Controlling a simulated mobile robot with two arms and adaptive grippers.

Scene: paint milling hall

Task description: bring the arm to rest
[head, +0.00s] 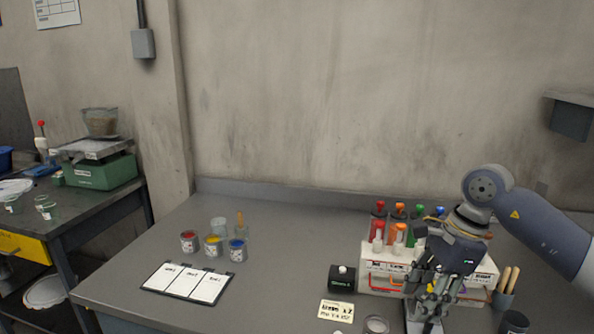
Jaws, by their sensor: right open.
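My right gripper (432,304) is in the head view at the lower right, pointing down with its fingers apart. Its arm comes in from the right edge. The gripper is in front of a white rack (372,268) of bottles with red, orange and green tops, and hides part of it. I see nothing held between the fingers. What lies directly under the fingertips is partly hidden. My left gripper does not show.
A black box with a white knob (342,278), a cream note card (336,311) and a round dish (376,325) are left of the gripper. A cup of wooden-handled tools (505,290) is at right. The table's middle is clear.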

